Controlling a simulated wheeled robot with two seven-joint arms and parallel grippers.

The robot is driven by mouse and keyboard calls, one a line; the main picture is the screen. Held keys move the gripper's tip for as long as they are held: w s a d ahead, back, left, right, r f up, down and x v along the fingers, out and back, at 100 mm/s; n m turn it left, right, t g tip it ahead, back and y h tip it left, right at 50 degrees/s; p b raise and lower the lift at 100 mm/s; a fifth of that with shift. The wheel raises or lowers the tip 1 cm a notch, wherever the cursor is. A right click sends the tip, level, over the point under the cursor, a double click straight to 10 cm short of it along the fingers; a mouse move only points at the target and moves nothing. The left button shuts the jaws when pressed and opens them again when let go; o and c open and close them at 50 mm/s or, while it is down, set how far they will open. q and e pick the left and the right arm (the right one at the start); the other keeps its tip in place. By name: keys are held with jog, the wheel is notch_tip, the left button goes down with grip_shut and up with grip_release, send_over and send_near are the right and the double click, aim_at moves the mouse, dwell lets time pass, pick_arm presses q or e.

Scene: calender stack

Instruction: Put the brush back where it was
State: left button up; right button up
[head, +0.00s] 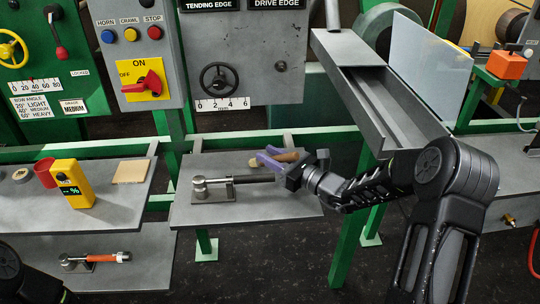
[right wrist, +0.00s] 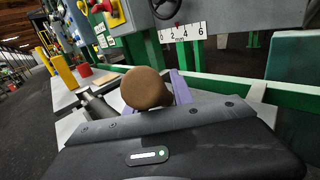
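The brush (head: 287,156) shows as a brown wooden piece at my right gripper, over the middle grey shelf. My right gripper (head: 270,157) has purple fingers on both sides of this piece and appears shut on it. In the right wrist view, the brush's round brown end (right wrist: 146,88) is close to the camera, beside a purple finger (right wrist: 180,87). A small tan part lies just left of the fingers; I cannot tell whether it belongs to the brush. The bristles are not clearly visible. My left gripper is out of view.
A metal tool (head: 200,186) with a dark handle rests on a stand on the middle shelf, close to my right gripper. The left shelf holds a yellow meter (head: 73,184), a red cup (head: 45,172) and a tan pad (head: 131,171). A grey chute (head: 375,95) stands behind my right arm.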

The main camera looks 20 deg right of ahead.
jog(key=shift+r, duration=0.15)
jog(key=v, duration=1.2)
jog(key=shift+b, duration=0.3)
